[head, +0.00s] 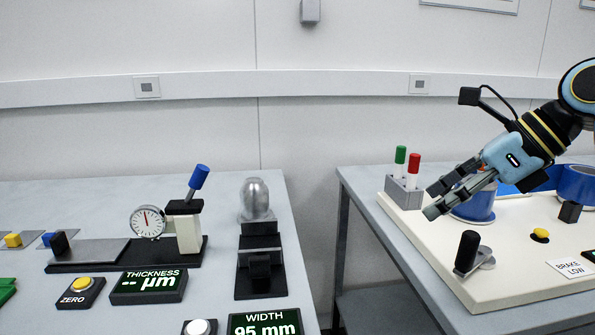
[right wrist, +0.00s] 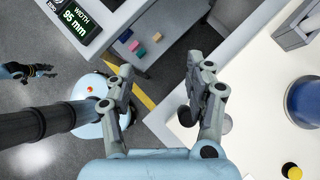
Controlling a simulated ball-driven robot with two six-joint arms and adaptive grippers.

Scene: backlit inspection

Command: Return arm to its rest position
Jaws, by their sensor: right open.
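My right gripper (head: 434,200) reaches in from the right in the head view, above the cream panel (head: 520,285) on the right bench. Its two fingers are apart and point down and left. In the right wrist view the gripper (right wrist: 158,78) is open, with nothing between its fingers. Below it lie the floor and the edge of the panel. In the head view the gripper partly hides a blue roll (head: 476,205).
A black-knobbed lever (head: 468,252), a yellow button (head: 540,235) and a holder with green and red pens (head: 404,190) stand near the right gripper. A gap separates the benches. The left bench carries a dial gauge (head: 148,222) and a metal bulb (head: 255,198).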

